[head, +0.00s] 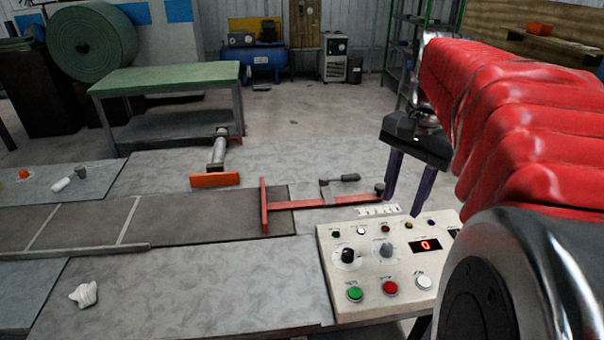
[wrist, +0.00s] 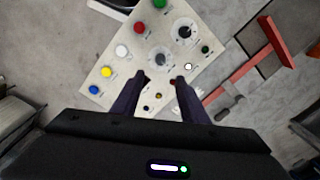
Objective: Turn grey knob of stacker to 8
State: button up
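The stacker's control panel (head: 375,285) is a cream box with dials, lamps and buttons. Its grey knob (head: 386,250) sits on a round white dial right of a black knob (head: 347,255). In the wrist view the grey knob (wrist: 157,57) lies just beyond my fingertips, and the black knob (wrist: 184,32) is farther up and right. The grey knob's pointer setting is too small to read. A red digital display (head: 425,245) shows 0. My gripper (head: 402,204) is open and empty, with dark purple fingers pointing down, above the panel's back edge and apart from the knob.
Green (head: 355,294), red (head: 390,288) and white (head: 424,282) buttons line the panel's front. A red bar frame (head: 266,206) with a lever (head: 340,179) stands behind and left of the panel. A conveyor bed (head: 180,218) lies left. My red-sleeved arm covers the right side.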

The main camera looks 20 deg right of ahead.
aim_at(387, 247)
jog(key=shift+f, duration=0.1)
jog(key=f, duration=1.3)
jog(key=shift+w+a+f, duration=0.15)
jog(key=shift+w+f, duration=0.1)
jog(key=shift+f, duration=0.05)
grip_shut()
dwell(0.3)
